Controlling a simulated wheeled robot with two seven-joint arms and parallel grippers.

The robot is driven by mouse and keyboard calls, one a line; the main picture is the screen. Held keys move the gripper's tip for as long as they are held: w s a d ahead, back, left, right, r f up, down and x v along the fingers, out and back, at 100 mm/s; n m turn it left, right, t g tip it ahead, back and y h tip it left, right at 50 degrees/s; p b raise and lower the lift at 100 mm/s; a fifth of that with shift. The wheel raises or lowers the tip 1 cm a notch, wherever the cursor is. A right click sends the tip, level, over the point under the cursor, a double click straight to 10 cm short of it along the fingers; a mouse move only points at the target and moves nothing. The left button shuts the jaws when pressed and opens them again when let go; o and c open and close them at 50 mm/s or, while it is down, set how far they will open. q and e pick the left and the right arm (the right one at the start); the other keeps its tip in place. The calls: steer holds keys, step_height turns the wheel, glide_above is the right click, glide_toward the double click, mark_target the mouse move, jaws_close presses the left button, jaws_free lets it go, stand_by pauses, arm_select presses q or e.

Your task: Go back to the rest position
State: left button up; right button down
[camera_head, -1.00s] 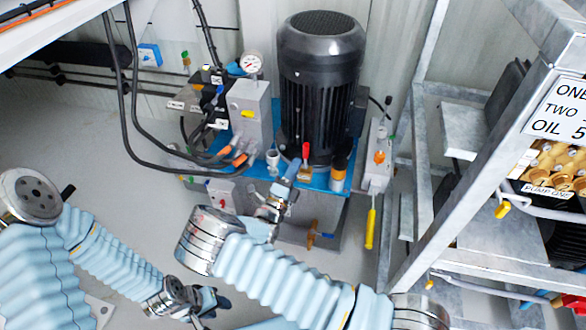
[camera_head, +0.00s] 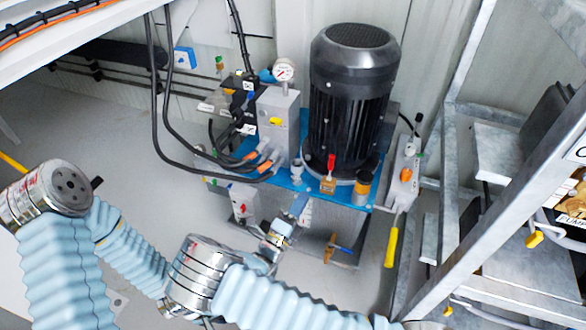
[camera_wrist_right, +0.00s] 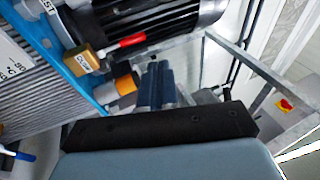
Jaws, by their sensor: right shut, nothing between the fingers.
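My right gripper (camera_head: 299,207) is in front of the pump unit's blue base plate (camera_head: 285,186), its jaws together and nothing between them. In the right wrist view its dark blue fingers (camera_wrist_right: 155,86) point away, lying side by side. They appear in front of the grey frame, beside the orange-topped cap (camera_wrist_right: 124,86). I cannot tell the gap to the unit.
A black motor (camera_head: 350,95) stands on the blue plate, with a red-handled brass valve (camera_head: 328,183) near it. A yellow handle (camera_head: 391,247) hangs right of it. A galvanised frame (camera_head: 480,190) fills the right. Black hoses (camera_head: 155,110) loop at left. Grey floor (camera_head: 75,140) is open at left.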

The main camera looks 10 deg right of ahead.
steer(key=s+d+f+m+g+y, duration=0.1)
steer(key=s+d+f+m+g, duration=0.5)
steer(key=s+f+m+g, duration=0.15)
steer(key=s+d+f+m+g+y, duration=0.2)
steer(key=s+d+f+m+g, duration=0.45)
steer(key=s+f+g, duration=0.2)
steer(key=s+a+f+m+g+y, duration=0.5)
steer(key=s+a+m+y, duration=0.35)
steer(key=s+m, duration=0.35)
steer(key=w+a+r+m+t+y, duration=0.2)
steer(key=a+m+y, duration=0.5)
steer(key=m, duration=0.4)
steer(key=w+d+r+m+t, duration=0.1)
steer(key=w+m+t, duration=0.3)
steer(key=m, duration=0.5)
steer(key=shift+w+r+y, duration=0.45)
steer(key=shift+w+r, duration=0.05)
steer(key=shift+w, duration=0.45)
